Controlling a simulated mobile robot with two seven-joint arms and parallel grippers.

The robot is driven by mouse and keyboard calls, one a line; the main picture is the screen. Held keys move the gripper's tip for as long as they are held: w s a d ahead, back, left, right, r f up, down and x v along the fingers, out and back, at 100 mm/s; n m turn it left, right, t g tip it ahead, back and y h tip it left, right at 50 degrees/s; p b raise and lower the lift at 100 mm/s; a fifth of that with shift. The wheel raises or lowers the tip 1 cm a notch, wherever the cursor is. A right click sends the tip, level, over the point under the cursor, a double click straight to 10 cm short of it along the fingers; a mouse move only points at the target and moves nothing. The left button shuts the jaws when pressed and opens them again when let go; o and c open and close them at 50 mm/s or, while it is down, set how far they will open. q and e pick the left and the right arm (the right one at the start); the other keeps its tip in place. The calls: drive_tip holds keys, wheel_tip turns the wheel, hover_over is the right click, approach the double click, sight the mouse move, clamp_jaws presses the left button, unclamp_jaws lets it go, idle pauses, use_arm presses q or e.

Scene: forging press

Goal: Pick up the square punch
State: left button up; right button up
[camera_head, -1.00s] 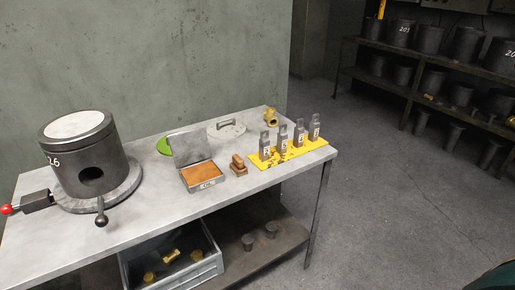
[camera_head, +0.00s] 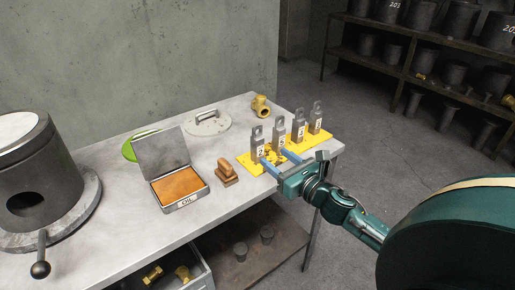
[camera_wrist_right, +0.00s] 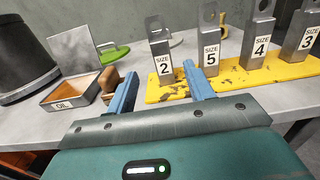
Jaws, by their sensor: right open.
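Four grey metal punches with holed tops stand upright in a row on a yellow rack (camera_head: 247,163) at the table's right end. The wrist view shows their labels: SIZE 2 (camera_wrist_right: 160,48), SIZE 5 (camera_wrist_right: 211,45), SIZE 4 (camera_wrist_right: 257,38) and SIZE 3 (camera_wrist_right: 307,44). I cannot tell which one is the square punch. My right gripper (camera_head: 276,158) is open and empty at the rack's front edge, its blue fingers pointing toward the SIZE 2 (camera_head: 257,146) and SIZE 5 (camera_head: 279,137) punches. In the wrist view, SIZE 2 stands beyond the gap between the fingertips. My left gripper is out of view.
A wooden stamp-like block (camera_head: 226,174) and an open OIL box (camera_head: 178,190) stand left of the rack. A round lid (camera_head: 209,125) and a brass fitting (camera_head: 261,106) lie behind. A dark cylindrical vessel (camera_head: 25,180) stands far left. A crate (camera_head: 190,275) is below.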

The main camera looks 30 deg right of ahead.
sight(253, 138)
drive_tip(key=w, duration=0.6)
drive_tip(key=shift+a+p, duration=0.25)
drive_tip(key=shift+p, duration=0.05)
drive_tip(key=shift+w+a+p, duration=0.1)
drive_tip(key=shift+w+p, duration=0.4)
drive_tip(key=shift+w, duration=2.2)
clamp_jaws()
drive_tip(key=shift+r, duration=0.3)
